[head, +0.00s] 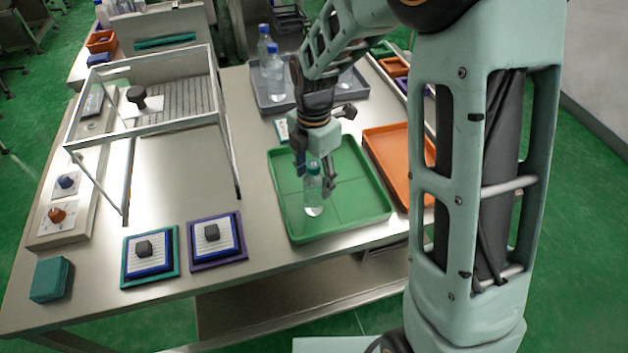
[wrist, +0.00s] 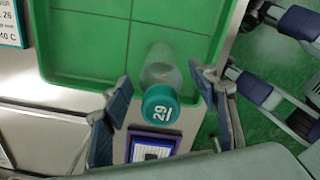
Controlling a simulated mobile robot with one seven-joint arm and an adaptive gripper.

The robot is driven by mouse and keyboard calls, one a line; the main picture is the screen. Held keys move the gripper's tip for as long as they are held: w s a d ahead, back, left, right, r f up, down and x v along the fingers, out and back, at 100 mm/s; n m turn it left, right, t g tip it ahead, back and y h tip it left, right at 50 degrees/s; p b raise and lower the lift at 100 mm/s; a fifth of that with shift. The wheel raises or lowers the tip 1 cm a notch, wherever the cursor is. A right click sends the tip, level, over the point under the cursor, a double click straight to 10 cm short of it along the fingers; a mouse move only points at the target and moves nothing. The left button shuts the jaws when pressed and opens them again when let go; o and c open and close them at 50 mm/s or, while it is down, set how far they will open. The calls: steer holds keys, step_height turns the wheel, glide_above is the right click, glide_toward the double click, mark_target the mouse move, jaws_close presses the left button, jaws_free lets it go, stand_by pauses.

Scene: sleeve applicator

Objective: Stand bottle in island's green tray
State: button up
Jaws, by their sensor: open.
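A clear bottle with a teal cap (head: 313,198) stands upright in the green tray (head: 355,222), in the tray's near left part. In the wrist view the bottle (wrist: 160,72) shows from above, its cap marked 29, inside the green tray (wrist: 85,82) close to a rim. My gripper (head: 314,182) is at the bottle's upper part from above. In the wrist view my gripper (wrist: 164,92) is open, one finger on each side of the cap, with visible gaps. The bottle's top is partly hidden by my gripper in the head view.
An orange tray (head: 398,150) lies right of the green tray. A grey tray with several bottles (head: 262,98) is behind it. A metal frame (head: 231,165) stands left. Two stacked pads with dark knobs (head: 150,268) lie near the front edge.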

step_height(320, 180, up, 10)
steer(key=shift+r, duration=0.25)
stand_by(0.4)
